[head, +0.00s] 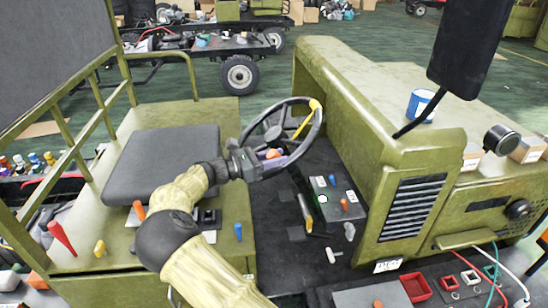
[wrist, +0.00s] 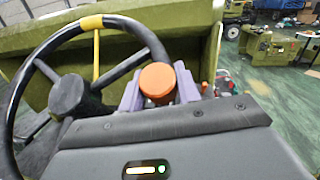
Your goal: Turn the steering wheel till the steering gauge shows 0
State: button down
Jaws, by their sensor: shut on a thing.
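The black steering wheel (head: 272,131) stands tilted in front of the seat, with a yellow band at the upper right of its rim and a yellow spoke. In the wrist view the wheel (wrist: 70,92) fills the left side, with the yellow band at the top. My gripper (head: 266,160) is at the wheel's lower left rim. Its purple fingers (wrist: 158,88) are shut around an orange knob (wrist: 157,78) at the rim. The knob's lower part is hidden by the gripper. I cannot make out a steering gauge reading in either view.
A dark seat (head: 160,165) lies left of the wheel. A control box (head: 335,200) with small levers stands right of it. A yellow-handled lever (head: 305,213) rises from the floor. The green hood (head: 370,100) carries a blue can (head: 421,106) and a round black device (head: 501,140).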

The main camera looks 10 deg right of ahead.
jog(key=c, duration=1)
grip_release()
jog(key=shift+a, duration=0.2)
jog(key=shift+d, duration=0.1)
jog(key=b+v, duration=0.5)
jog(key=v, duration=1.2)
jog(key=shift+a+b, duration=0.25)
jog(key=shift+b, duration=0.05)
jog(key=shift+w, duration=0.1)
